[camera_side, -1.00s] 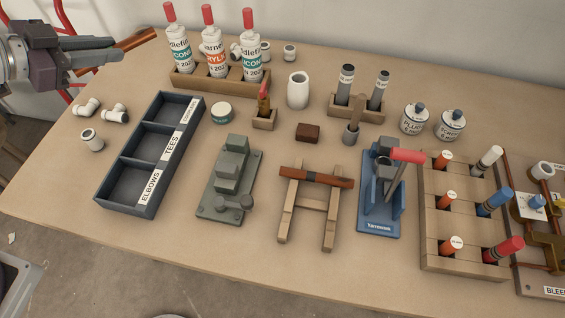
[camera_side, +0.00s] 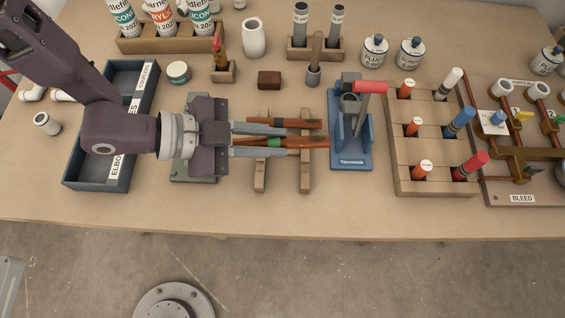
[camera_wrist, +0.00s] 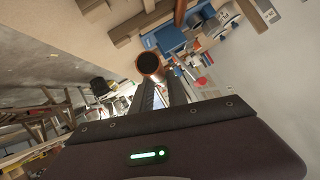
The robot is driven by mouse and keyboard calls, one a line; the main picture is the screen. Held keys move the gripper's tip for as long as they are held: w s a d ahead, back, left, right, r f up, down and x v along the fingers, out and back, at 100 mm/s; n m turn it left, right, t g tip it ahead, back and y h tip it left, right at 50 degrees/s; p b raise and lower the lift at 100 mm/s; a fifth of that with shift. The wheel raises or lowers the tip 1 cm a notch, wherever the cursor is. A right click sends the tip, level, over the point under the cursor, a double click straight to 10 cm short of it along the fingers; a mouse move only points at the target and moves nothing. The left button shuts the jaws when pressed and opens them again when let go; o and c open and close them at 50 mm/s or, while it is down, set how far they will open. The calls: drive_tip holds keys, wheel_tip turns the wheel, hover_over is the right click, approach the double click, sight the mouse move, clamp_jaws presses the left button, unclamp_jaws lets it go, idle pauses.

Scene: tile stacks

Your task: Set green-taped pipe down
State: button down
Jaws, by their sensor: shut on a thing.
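My gripper (camera_side: 283,141) reaches in from the left over the wooden stand (camera_side: 304,180) and is shut on a copper pipe with green tape (camera_side: 308,143). The green band shows between the fingers, and the pipe's right end points at the blue vise. In the wrist view the held pipe (camera_wrist: 149,64) shows its dark open end just beyond the fingers. A second copper pipe with a dark band (camera_side: 297,124) lies across the stand, behind the held one. I cannot tell whether the held pipe touches the stand.
The blue vise (camera_side: 351,163) with a red handle stands close to the right of the pipe. A wooden block of markers (camera_side: 428,187) is further right. A dark labelled tray (camera_side: 86,174) lies under my arm at left. The table front is clear.

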wheel_tip(320, 180, down, 10)
drive_tip(key=shift+r, duration=0.2)
drive_tip(key=c, duration=1.3)
unclamp_jaws()
drive_tip(key=shift+a+f, duration=0.15)
drive_tip(key=shift+a, duration=0.05)
drive_tip(key=v, duration=0.6)
drive_tip(key=shift+s+a+r, duration=0.2)
drive_tip(key=shift+r, duration=0.25)
drive_tip(key=shift+w, duration=0.1)
